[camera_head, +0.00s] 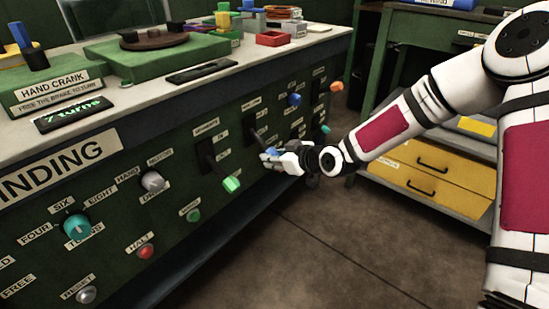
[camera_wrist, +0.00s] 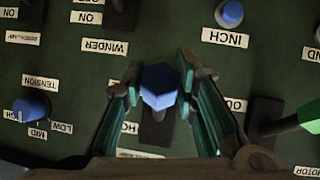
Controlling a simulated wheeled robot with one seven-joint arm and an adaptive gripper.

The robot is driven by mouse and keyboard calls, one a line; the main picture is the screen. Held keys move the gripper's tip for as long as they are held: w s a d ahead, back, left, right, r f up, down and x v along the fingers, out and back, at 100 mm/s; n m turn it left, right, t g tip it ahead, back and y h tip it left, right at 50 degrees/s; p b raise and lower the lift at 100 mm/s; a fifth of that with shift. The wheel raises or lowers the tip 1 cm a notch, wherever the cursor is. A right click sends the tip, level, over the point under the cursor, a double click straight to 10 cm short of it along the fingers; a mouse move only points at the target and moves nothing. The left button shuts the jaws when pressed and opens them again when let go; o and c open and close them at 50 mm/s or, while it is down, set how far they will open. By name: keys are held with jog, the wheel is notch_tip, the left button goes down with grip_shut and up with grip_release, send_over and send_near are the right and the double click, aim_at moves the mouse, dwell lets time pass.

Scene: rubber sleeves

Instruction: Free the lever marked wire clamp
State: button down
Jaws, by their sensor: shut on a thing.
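My gripper (camera_head: 277,158) is at the dark green front panel in the head view. In the wrist view my gripper (camera_wrist: 159,84) has its teal-padded fingers on either side of a lever with a blue faceted knob (camera_wrist: 159,88), and it is shut on that lever. The knob points out at the camera. The lever's dark slot (camera_wrist: 154,138) shows partly behind it. The labels near the slot are partly hidden, and I cannot read "wire clamp" on any of them. In the head view the gripper mostly covers the lever.
A green-handled lever (camera_head: 231,184) stands close to the gripper; its handle (camera_wrist: 311,117) also shows in the wrist view. A blue button (camera_wrist: 230,13) by the INCH label and a blue tension knob (camera_wrist: 31,108) are nearby. Open floor (camera_head: 330,240) lies before the panel.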

jog(key=shift+w, duration=0.1)
jog(key=c, duration=1.2)
grip_release()
jog(key=shift+f, duration=0.1)
jog(key=shift+c, duration=0.2)
jog(key=v, duration=1.2)
